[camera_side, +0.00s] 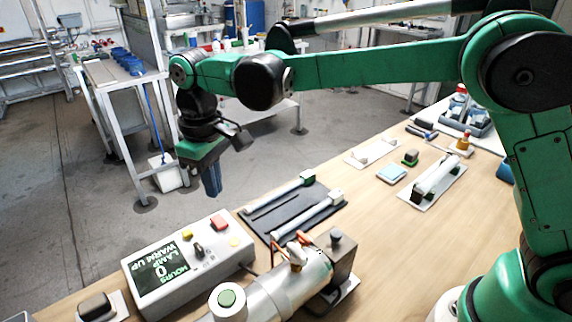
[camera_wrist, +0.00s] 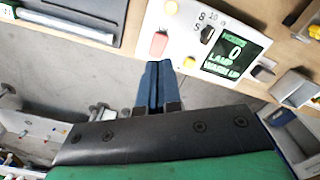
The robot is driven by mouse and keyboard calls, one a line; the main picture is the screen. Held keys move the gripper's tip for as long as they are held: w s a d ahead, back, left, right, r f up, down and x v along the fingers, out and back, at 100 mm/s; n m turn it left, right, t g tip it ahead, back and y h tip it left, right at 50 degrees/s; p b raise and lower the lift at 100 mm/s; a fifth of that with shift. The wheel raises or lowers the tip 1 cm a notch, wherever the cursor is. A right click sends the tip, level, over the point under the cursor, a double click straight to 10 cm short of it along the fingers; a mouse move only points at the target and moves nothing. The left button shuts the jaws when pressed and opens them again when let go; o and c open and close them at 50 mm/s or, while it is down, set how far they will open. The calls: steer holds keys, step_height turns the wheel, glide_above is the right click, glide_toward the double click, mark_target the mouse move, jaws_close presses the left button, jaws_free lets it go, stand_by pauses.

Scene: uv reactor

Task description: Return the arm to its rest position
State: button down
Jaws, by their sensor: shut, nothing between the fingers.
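My gripper (camera_side: 211,182) hangs from my green arm beyond the far edge of the bench, over the floor, pointing down. Its blue fingers are together with nothing between them, as the wrist view also shows (camera_wrist: 157,75).
A metal reactor cylinder (camera_side: 275,290) lies at the bench front. A dark tray (camera_side: 272,222) holds white-ended tubes. Open floor lies beyond the bench.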

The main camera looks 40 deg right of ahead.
steer(key=shift+d+r, duration=0.1)
steer(key=shift+r, duration=0.15)
steer(key=s+d+m+t, duration=0.6)
steer(key=s+d, duration=0.6)
steer(key=d, duration=0.4)
steer(key=shift+d+r+t, duration=0.3)
steer(key=shift+r+t, duration=0.05)
steer(key=shift+t, duration=0.25)
steer(key=w+a+r+n+g, duration=0.3)
steer(key=w+a+r+n, duration=0.3)
steer(key=w+r+n, duration=0.15)
steer(key=w+a+f+n+g, duration=0.1)
steer(key=w+a+n+g, duration=0.3)
steer(key=a+n, duration=0.6)
steer(key=shift+w+a, duration=0.35)
steer(key=shift+w, duration=0.75)
steer(key=shift+f+n, duration=0.1)
steer(key=shift+n, duration=0.15)
